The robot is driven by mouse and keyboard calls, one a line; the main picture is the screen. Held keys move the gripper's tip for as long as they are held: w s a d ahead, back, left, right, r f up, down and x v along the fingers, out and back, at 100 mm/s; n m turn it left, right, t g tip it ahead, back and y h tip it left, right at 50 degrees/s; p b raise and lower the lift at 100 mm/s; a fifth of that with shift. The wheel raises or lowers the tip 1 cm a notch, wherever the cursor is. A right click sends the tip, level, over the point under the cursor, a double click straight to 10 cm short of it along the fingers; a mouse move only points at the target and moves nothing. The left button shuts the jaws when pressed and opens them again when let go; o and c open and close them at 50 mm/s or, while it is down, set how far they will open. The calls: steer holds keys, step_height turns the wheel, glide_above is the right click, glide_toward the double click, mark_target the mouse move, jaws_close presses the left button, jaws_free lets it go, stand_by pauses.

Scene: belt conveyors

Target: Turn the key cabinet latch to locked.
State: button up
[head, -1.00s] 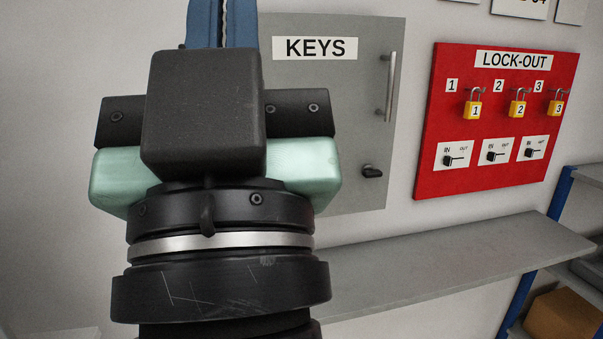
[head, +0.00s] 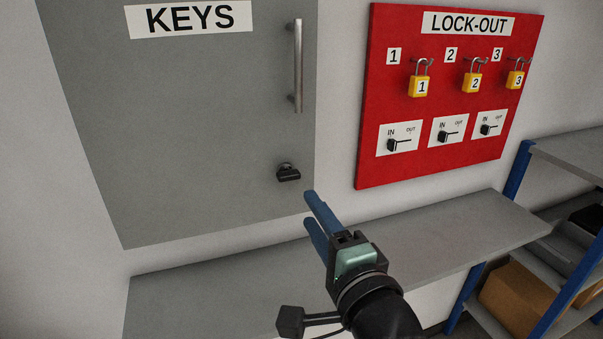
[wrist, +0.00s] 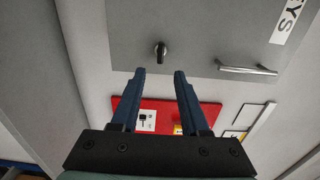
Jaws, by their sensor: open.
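The grey key cabinet (head: 190,120) with its KEYS label hangs on the wall at the left in the head view. Its black latch (head: 288,173) sits near the door's lower right corner, its lever lying roughly sideways. The latch also shows in the wrist view (wrist: 160,50), ahead of and between the fingertips. My gripper (head: 309,207) has blue fingers and is below and slightly right of the latch, apart from it. In the wrist view my gripper (wrist: 158,72) is open with nothing between its fingers.
A red LOCK-OUT board (head: 375,175) with yellow padlocks and small switches is on the wall to the right. A grey shelf (head: 220,285) runs below the cabinet. A blue-framed rack (head: 515,180) with a cardboard box (head: 520,298) stands at the right. The cabinet has a vertical handle (head: 298,65).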

mark_target(290, 179)
steer(key=p+x, duration=0.1)
steer(key=x, duration=0.9)
steer(key=shift+w+a+p, duration=0.1)
steer(key=shift+w+p, duration=0.15)
steer(key=shift+p, duration=0.1)
steer(key=shift+c, duration=0.2)
jaws_close()
